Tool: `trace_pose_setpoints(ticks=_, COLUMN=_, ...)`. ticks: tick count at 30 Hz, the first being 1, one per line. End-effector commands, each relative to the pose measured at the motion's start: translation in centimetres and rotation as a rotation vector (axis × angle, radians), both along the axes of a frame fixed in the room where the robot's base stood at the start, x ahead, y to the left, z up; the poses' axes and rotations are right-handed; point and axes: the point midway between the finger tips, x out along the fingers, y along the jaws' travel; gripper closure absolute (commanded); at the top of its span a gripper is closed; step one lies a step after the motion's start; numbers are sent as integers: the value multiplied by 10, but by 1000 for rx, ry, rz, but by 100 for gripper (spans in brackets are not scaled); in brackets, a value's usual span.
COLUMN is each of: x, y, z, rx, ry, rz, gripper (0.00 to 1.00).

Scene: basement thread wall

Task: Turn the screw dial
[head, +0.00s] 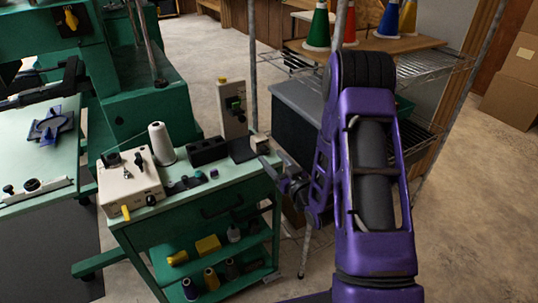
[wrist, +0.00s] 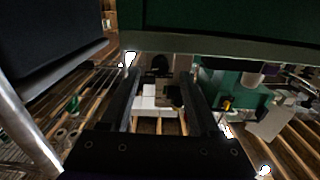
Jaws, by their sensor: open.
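I cannot tell for certain which part is the screw dial. A cream box (head: 131,184) with dark knobs and a yellow handle stands at the left end of the green cart top. My gripper (head: 283,178) is beside the cart's right end, partly hidden by my purple arm. In the wrist view my gripper (wrist: 160,76) has its two dark fingers apart with nothing held between them. No dial shows between the fingers.
The green cart (head: 190,219) carries a white thread cone (head: 161,146), a black block (head: 208,151) and small dark parts. Its lower shelves hold spools. A wire rack (head: 443,66) with cones stands behind my arm. A green machine (head: 147,80) stands left. Bare floor lies in front.

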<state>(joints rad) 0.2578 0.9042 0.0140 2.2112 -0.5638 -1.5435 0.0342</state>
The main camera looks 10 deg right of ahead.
Motion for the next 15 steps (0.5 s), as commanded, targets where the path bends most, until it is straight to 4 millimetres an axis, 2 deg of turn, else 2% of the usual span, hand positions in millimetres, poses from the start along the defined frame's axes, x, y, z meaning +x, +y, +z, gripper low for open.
trace_pose_setpoints(ticks=3, x=16, y=5, z=0, rx=-1, ry=-1, rz=1, gripper=38)
trace_pose_setpoints(ticks=6, x=23, y=8, z=0, rx=-1, ry=0, rz=1, gripper=38)
trace_pose_setpoints(ticks=15, x=27, y=9, z=0, rx=0, ry=0, rz=0, gripper=38)
